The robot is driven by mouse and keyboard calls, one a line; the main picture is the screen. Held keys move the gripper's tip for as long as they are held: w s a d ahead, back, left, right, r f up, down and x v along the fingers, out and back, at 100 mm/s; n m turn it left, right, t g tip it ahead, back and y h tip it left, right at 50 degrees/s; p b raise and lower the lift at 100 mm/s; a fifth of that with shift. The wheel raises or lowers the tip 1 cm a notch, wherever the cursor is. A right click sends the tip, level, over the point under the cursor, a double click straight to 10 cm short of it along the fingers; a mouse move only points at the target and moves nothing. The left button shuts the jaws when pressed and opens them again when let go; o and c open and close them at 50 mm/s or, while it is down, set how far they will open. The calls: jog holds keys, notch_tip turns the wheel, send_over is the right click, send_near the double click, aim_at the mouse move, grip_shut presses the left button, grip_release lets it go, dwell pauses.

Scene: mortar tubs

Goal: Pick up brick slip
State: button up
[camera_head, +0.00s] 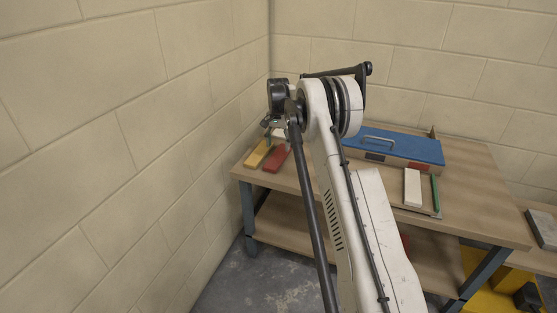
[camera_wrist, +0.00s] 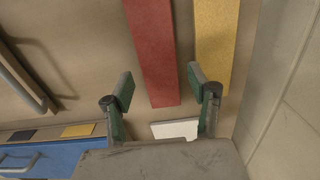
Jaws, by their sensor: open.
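A red brick slip (camera_head: 276,160) and a yellow brick slip (camera_head: 257,154) lie side by side on the table's left end. In the wrist view the red slip (camera_wrist: 152,50) and yellow slip (camera_wrist: 215,40) run away from my gripper (camera_wrist: 160,84). A white slip (camera_wrist: 175,129) shows between my fingers, partly hidden by the gripper body. My gripper is open and empty, with its fingertips near the close end of the red slip. Another white slip (camera_head: 412,187) lies at the table's front right. The frames do not tell which slip the task means.
A blue box (camera_head: 390,143) with a metal handle stands at the back of the table (camera_head: 470,200); it also shows in the wrist view (camera_wrist: 50,158). A green bar (camera_head: 435,193) lies beside the right-hand white slip. The block wall (camera_head: 130,130) is close on the left.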

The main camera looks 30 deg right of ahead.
aim_at(278, 156)
notch_tip(278, 156, down, 5)
jog(key=shift+s+f+b, duration=0.1)
jog(key=shift+s+b, duration=0.05)
jog(key=shift+b, duration=0.9)
jog(key=c, duration=1.3)
jog(key=shift+r, duration=0.2)
